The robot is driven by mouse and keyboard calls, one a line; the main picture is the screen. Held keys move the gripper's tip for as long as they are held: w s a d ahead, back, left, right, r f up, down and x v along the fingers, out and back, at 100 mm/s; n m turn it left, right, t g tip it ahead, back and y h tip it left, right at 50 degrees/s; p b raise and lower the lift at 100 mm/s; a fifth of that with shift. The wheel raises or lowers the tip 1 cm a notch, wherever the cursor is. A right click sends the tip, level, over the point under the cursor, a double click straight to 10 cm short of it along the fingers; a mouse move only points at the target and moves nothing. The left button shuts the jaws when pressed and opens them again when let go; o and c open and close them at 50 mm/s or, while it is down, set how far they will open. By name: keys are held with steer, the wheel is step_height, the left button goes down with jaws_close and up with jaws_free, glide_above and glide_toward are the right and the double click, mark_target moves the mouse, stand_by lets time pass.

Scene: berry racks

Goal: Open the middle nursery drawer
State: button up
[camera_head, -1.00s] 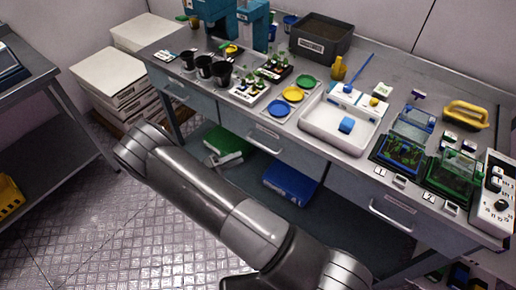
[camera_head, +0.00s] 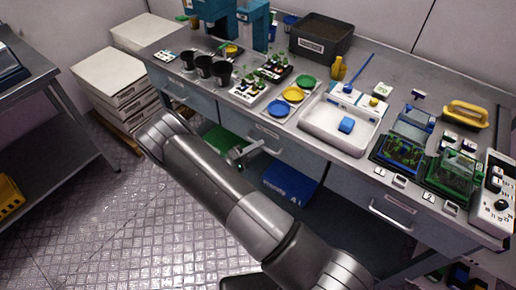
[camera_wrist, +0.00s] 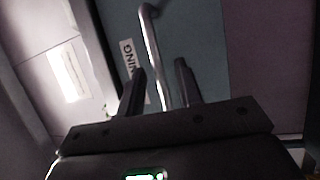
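The middle nursery drawer (camera_head: 301,161) is a grey-blue front under the bench top, and it looks closed. Its metal bar handle (camera_head: 268,149) is partly hidden by my gripper (camera_head: 243,152), which has reached it from the left. In the wrist view, the handle bar (camera_wrist: 153,45) runs between the two dark fingers of my gripper (camera_wrist: 160,82). The fingers stand apart on either side of the bar, with a gap showing. A white label (camera_wrist: 128,58) is on the drawer front beside the handle.
Other drawers with handles lie left (camera_head: 176,94) and right (camera_head: 390,213). A green box (camera_head: 222,139) and a blue box (camera_head: 291,183) sit on the shelf below. The bench top (camera_head: 262,122) holds pots, plates and a white tray (camera_head: 338,136).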

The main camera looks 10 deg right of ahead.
steer(key=shift+d, duration=0.1)
steer(key=shift+c, duration=0.3)
jaws_close()
